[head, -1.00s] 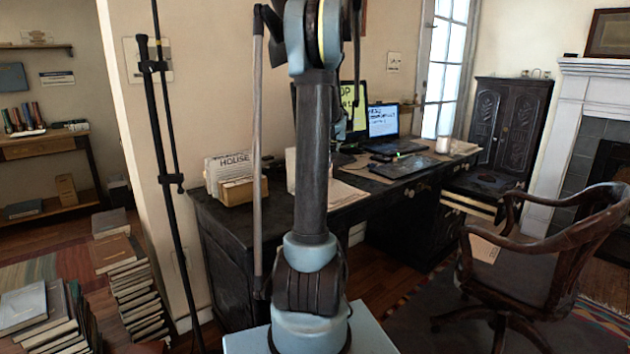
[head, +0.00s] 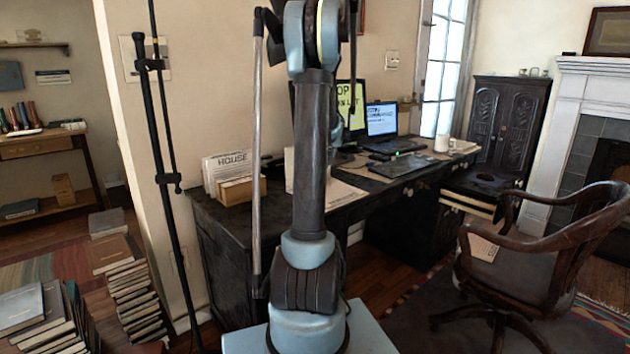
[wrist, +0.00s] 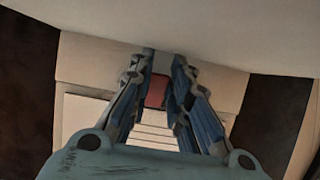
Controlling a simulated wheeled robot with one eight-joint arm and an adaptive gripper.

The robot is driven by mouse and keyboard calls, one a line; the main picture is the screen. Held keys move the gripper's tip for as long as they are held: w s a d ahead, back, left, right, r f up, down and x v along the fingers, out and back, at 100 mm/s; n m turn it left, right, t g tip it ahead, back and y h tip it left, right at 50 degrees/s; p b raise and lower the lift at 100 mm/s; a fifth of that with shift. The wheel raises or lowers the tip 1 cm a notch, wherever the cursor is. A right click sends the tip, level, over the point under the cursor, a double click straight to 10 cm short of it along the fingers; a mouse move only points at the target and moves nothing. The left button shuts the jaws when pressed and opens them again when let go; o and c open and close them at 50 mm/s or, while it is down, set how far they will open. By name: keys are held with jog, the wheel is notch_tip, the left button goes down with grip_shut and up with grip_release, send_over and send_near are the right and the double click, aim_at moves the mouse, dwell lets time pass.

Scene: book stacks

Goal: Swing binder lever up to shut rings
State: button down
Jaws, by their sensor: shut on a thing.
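In the wrist view my gripper (wrist: 162,66) reaches away from the camera with its two fingers close together. It is shut on a narrow grey piece, which looks like the binder lever (wrist: 161,64); the fingers hide much of it. A red part (wrist: 156,92) shows between the fingers, nearer the camera. Beige binder board (wrist: 85,65) lies on both sides, with white lined pages (wrist: 90,112) below. A pale panel (wrist: 200,22) crosses the top. The rings cannot be made out. In the head view my arm stands in the middle, and my gripper and the lever are not seen.
The dark desk (head: 232,245) carries card files (head: 230,170), a laptop (head: 383,122) and a white mug (head: 441,143). A wooden chair (head: 525,265) stands at right. Book stacks (head: 135,290) stand on the floor at left, beside a thin black stand (head: 163,150).

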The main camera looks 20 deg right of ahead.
jog(key=shift+s+r, duration=0.1)
jog(key=t, duration=0.2)
jog(key=s+t+y, duration=0.1)
jog(key=shift+d+r, duration=0.25)
jog(key=t, duration=0.1)
jog(key=s+t+y, duration=0.1)
jog(key=shift+d+r+t, duration=0.15)
jog(key=shift+d+t, duration=0.1)
jog(key=shift+t, duration=0.05)
jog(key=s+t+y, duration=0.1)
jog(key=t, duration=0.2)
jog(key=shift+s+d, duration=0.2)
jog(key=shift+s+d+t+y, duration=0.1)
jog(key=shift+s+t+y, duration=0.2)
jog(key=shift+t, duration=0.4)
jog(key=shift+s+d+t+y, duration=0.1)
jog(key=shift+s+t+y, duration=0.2)
jog(key=shift+t, duration=0.4)
jog(key=c, duration=1.8)
grip_release()
jog(key=shift+o, duration=0.2)
